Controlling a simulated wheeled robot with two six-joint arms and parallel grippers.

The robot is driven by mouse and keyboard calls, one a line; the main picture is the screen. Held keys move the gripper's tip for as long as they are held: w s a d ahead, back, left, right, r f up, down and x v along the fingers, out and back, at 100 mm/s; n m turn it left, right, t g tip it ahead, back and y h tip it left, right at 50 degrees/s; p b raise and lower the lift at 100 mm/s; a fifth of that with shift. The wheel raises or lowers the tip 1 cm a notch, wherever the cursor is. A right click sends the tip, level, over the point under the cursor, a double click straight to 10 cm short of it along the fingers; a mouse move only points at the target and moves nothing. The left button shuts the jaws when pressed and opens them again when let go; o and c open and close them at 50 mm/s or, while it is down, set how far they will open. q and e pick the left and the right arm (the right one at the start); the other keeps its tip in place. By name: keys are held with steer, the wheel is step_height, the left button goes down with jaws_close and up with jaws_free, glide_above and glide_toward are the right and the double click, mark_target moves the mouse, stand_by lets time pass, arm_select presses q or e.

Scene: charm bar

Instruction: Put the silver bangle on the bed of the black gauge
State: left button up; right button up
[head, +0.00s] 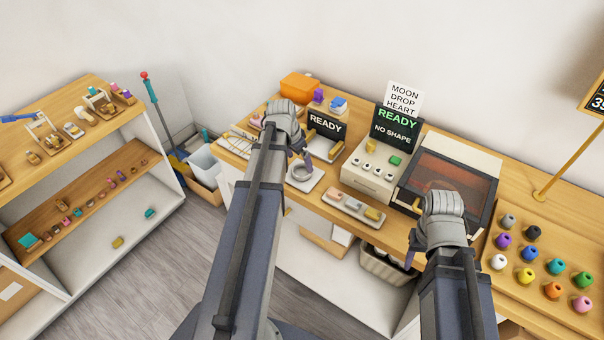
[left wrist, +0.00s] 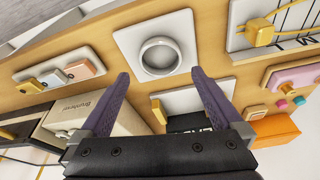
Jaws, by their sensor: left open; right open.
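The silver bangle (head: 301,178) is a ring lying on a white square plate (head: 294,186) near the table's front edge. In the left wrist view the bangle (left wrist: 161,72) lies on that plate (left wrist: 128,40), just beyond my fingertips. My left gripper (head: 302,157) is open and empty, with its purple fingers apart (left wrist: 158,76), close to the bangle. The black gauge (head: 326,126) shows READY on its screen. Its pale bed (left wrist: 215,92) shows partly between and behind my fingers, with a yellow block on it. My right gripper (head: 414,250) is open and empty, away at the right.
A white tray with several small pieces (head: 352,208) lies right of the bangle. A pale button box (head: 372,178) with a NO SHAPE screen stands behind it. A dark-lidded machine (head: 452,180) and several coloured spools (head: 555,266) are further right. An orange box (head: 299,88) is at the back.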

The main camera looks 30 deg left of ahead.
arm_select(q)
steer(key=b+x, duration=0.4)
steer(key=x, duration=0.1)
steer(key=shift+s+a+f+b, duration=0.1)
steer(key=shift+f+b, duration=0.05)
steer(key=shift+b, duration=0.2)
steer(key=shift+c, duration=0.2)
steer(key=c, duration=1.3)
step_height(320, 180, up, 10)
steer(key=p, duration=1)
steer(key=b, duration=0.4)
glide_above(303, 173)
steer(key=f, duration=0.4)
steer(key=shift+s+a, duration=0.15)
steer(key=shift+s, duration=0.25)
steer(key=shift+r, duration=0.2)
